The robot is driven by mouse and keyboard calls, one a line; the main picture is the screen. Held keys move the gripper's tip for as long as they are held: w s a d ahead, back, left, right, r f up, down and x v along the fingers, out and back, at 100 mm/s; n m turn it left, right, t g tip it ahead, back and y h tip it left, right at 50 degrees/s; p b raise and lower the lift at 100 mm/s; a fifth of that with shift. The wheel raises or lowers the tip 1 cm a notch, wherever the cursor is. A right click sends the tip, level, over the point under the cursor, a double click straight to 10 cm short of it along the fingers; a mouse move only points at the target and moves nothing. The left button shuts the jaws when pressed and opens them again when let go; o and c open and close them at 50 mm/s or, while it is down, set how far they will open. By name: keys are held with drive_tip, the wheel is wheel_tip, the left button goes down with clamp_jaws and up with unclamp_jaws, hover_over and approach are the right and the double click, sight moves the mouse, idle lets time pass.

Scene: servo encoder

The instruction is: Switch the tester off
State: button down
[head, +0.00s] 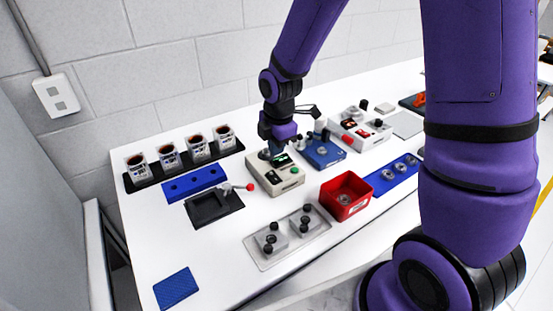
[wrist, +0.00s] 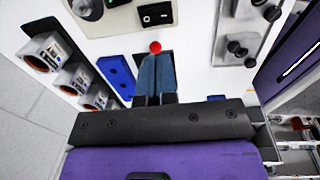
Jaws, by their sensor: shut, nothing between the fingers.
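I cannot read the switch's position. My gripper (head: 277,152) is over the back part of the box in the head view and covers some of its top. In the wrist view its fingers (wrist: 157,58) are shut together and empty, with their tips below the switch in the picture. Contact cannot be told.
A black fixture (head: 212,208) with a red-tipped lever (head: 250,187) stands left of the box. A blue device (head: 322,152) is close on the right. A red bin (head: 346,207) and a grey tray (head: 262,252) are in front. Several cups stand behind left.

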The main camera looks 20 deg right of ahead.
sight(272, 173)
drive_tip(key=r, duration=0.4)
drive_tip(key=shift+s+r, duration=0.1)
drive_tip(key=shift+s, duration=0.15)
drive_tip(key=shift+d, duration=0.1)
drive_tip(key=shift+w, duration=0.7)
drive_tip(key=shift+f, duration=0.2)
drive_tip(key=f, duration=0.4)
drive_tip(key=w+f, duration=0.1)
drive_tip(key=f, duration=0.8)
drive_tip(key=shift+w+a+f, duration=0.2)
drive_tip(key=shift+w+f, duration=0.1)
drive_tip(key=shift+w, duration=0.05)
